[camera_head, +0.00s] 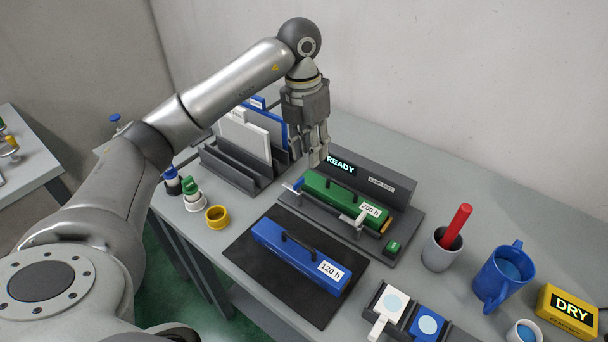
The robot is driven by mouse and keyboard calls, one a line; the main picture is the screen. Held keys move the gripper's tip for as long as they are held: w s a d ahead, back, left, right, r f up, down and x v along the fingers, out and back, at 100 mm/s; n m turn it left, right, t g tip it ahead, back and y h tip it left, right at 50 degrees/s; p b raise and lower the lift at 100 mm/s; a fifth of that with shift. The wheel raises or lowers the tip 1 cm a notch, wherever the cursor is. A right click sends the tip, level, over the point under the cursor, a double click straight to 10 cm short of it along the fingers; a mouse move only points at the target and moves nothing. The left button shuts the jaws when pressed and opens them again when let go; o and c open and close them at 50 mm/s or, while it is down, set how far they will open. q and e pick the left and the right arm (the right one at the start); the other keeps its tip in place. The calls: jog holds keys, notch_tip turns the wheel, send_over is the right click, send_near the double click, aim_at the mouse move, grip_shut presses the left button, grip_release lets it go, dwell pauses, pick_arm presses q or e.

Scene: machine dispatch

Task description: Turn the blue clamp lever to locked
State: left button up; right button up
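The blue clamp lever (294,186) is at the left end of the green case (335,196), low on the dark fixture (407,229). It sticks out to the left; its exact angle is too small to tell. A white lever (360,219) is near the case's right end. My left gripper (310,160) points down above and slightly right of the blue lever, apart from it, with its fingers apart and nothing between them. My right gripper is not in view.
A sign reading READY (341,165) stands behind the case. A blue case (299,255) lies on a black mat (243,258) in front. A file rack (230,168) is close at left. A cup (438,256), blue mug (497,279) and yellow DRY box (567,313) stand at right.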

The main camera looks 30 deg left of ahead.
aim_at(299, 181)
pick_arm(q)
jog(key=shift+y, duration=0.5)
jog(key=a+f+p, duration=0.1)
jog(key=f, duration=0.4)
jog(key=a+f+p, duration=0.1)
jog(key=f, duration=0.2)
jog(key=shift+s+a+f+p, duration=0.15)
jog(key=shift+s+a+p, duration=0.1)
jog(key=shift+a+p, duration=0.1)
jog(key=shift+f, duration=0.75)
grip_shut()
